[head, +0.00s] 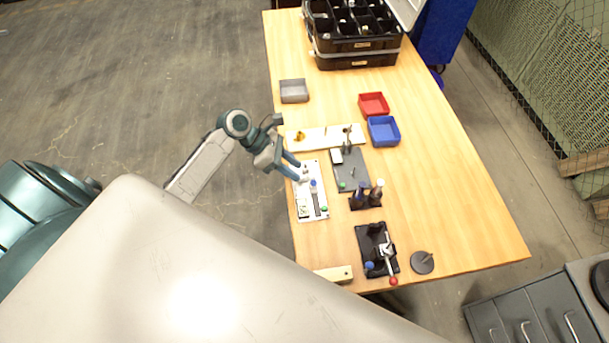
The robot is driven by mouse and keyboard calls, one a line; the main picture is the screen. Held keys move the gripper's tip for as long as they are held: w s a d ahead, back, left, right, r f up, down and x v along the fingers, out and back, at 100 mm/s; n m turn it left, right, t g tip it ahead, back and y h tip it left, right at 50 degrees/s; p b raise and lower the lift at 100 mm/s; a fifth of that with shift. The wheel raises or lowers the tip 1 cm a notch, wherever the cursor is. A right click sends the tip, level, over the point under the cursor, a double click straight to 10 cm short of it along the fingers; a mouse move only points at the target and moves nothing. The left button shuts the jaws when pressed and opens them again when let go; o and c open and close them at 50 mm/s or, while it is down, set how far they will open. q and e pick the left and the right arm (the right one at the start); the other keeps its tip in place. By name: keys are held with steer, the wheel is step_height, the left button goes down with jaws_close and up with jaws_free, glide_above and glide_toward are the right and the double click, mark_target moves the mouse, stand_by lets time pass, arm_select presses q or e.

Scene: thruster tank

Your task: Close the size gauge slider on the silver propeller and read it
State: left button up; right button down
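The size gauge appears to be the white plate (308,218) near the table's left edge. It has a dark slot, a blue-topped piece (313,185) that may be the slider, a green spot (324,208) and a small dark-marked panel at its lower left. My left gripper (300,173) reaches over the plate's upper end, its two blue-grey fingers apart with a gap between them. A small pale piece shows by the fingertips. I cannot tell whether it is the silver propeller or part of the gauge. My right gripper is not in view.
Beyond stand a white strip (322,139) with gold pieces, a grey plate (352,172), dark bottles (376,193), and grey (293,91), red (374,104) and blue (384,131) trays. A black clamp fixture (373,240) stands nearer. The table's right side is clear.

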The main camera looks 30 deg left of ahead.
arm_select(q)
steer(key=shift+v, duration=1.15)
